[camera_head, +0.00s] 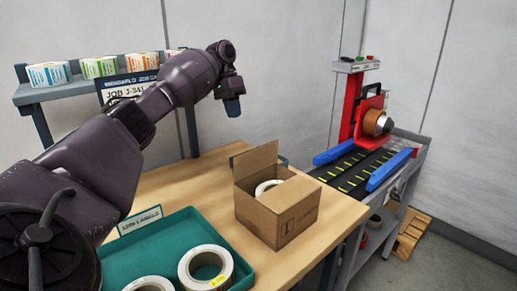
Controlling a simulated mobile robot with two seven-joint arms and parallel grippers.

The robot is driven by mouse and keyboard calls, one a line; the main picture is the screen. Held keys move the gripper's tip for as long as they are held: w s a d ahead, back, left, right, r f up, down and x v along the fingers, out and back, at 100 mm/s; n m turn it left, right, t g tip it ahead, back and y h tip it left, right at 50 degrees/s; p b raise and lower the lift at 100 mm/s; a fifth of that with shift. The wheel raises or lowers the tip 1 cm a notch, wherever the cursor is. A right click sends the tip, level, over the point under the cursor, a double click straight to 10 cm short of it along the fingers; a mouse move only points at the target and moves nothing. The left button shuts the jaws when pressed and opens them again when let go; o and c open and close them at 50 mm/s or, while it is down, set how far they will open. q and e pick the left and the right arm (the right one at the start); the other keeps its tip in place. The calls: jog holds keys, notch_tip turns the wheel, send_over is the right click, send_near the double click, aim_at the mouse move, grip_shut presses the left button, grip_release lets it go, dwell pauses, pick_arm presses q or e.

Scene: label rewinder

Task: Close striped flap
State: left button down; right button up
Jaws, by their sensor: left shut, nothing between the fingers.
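The label rewinder (356,110) stands at the right, with a red upright and a copper-coloured roll on its spindle. Black surfaces with yellow stripes (352,172) lie low in front of it, between two blue rails (333,152). These are the only striped parts I see; I cannot tell which of them is the flap or how it is hinged. My left gripper (232,106) is shut and empty. It hangs in the air, fingers down, left of the rewinder and well apart from the stripes. My right gripper is not in view.
An open cardboard box (285,214) with a white roll inside stands on the wooden table (190,188). A teal tray (180,240) with label rolls lies at the front left. A shelf (55,92) with small boxes is behind my arm. A wooden pallet (412,234) is on the floor.

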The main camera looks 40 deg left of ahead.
pick_arm(q)
jog(key=r, duration=0.1)
jog(key=h+b, duration=0.1)
send_near(256, 162)
notch_tip(256, 162, down, 5)
jog(key=shift+w+d+r, duration=0.2)
jog(key=shift+w+d, duration=0.15)
jog(key=shift+d, duration=0.3)
